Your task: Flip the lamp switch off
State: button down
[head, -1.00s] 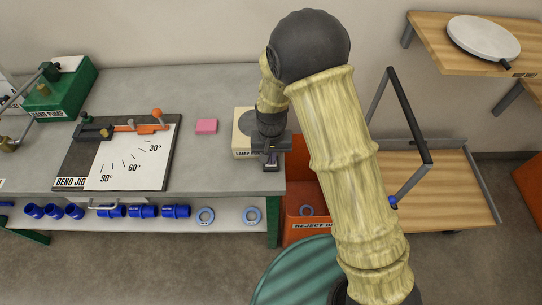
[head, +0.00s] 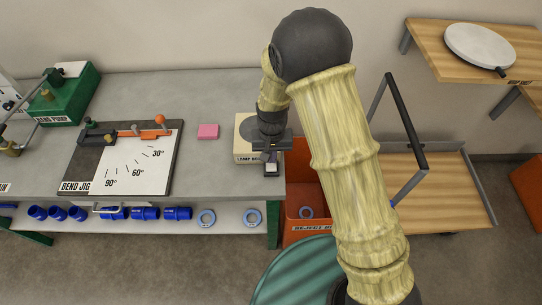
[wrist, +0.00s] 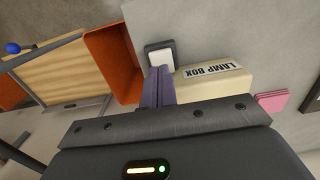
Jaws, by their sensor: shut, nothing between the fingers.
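The lamp switch is a white rocker in a dark square frame. It shows in the wrist view (wrist: 160,55) just beyond my fingertips, and in the head view (head: 271,169) near the bench's front right corner. My gripper (head: 270,159) points down over it. In the wrist view my gripper's fingers (wrist: 159,72) are together and empty, at the switch's near edge. I cannot tell whether they touch it. The cream lamp box (head: 243,150) stands beside the switch, partly hidden by my gripper; its label reads LAMP BOX in the wrist view (wrist: 210,83).
The orange reject bin (head: 303,222) stands right of the bench (head: 210,100). A pink pad (head: 208,131) and the bend jig (head: 90,158) lie left. A wooden cart (head: 440,190) stands right. The bench behind the pad is clear.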

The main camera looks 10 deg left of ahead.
aim_at(274, 166)
notch_tip(274, 166, up, 11)
jog(key=b, duration=0.2)
jog(key=shift+w, duration=0.1)
jog(key=s+d+r+m+t, duration=0.1)
jog(key=s+d, duration=0.3)
jog(key=d, duration=0.8)
jog(key=s+d+r+m+t, duration=0.1)
jog(key=s+d+r+t, duration=0.1)
jog(key=d, duration=1.1)
jog(key=shift+s+d+r+m, duration=0.25)
jog(key=shift+s+r, duration=0.35)
jog(key=shift+s, duration=0.65)
jog(key=shift+a, duration=0.1)
